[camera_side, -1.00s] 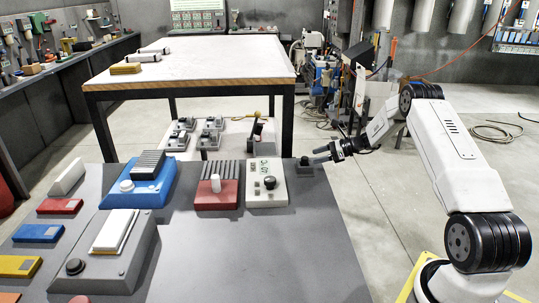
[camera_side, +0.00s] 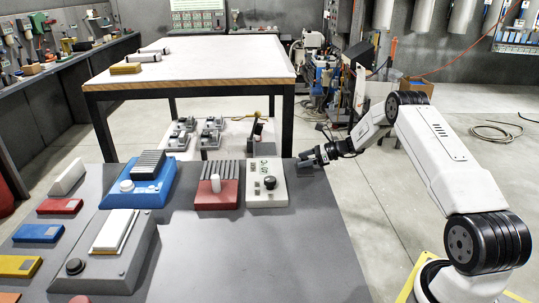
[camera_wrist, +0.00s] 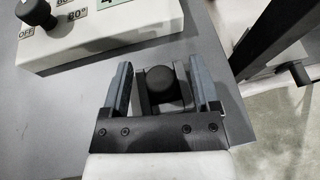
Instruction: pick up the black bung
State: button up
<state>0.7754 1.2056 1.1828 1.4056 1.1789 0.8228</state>
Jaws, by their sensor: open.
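The black bung (camera_wrist: 164,84) is a dark, round-topped piece seen from above in the wrist view. It sits at a small grey block near the right edge of the grey table (camera_side: 262,262). My gripper (camera_wrist: 162,72) is open, with one finger to the left of the bung and one to the right. A gap shows between the bung and each finger, so they look apart. In the side view my gripper (camera_side: 309,159) comes in from the right, low over the table, and mostly hides the bung and its block.
A white control box (camera_side: 266,197) with a black dial knob stands just left of my gripper; it also shows at the top left in the wrist view (camera_wrist: 95,38). A red unit (camera_side: 216,195) and a blue unit (camera_side: 150,195) stand farther left.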

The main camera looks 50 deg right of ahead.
jog(key=shift+c, duration=0.2)
grip_shut()
jog(key=shift+r, duration=0.1)
jog(key=shift+r, duration=0.8)
jog(key=s+a+r, duration=0.5)
jog(key=s+r, duration=0.6)
jog(key=s, duration=0.1)
jog(key=shift+s+a, duration=0.35)
jog(key=shift+a, duration=0.05)
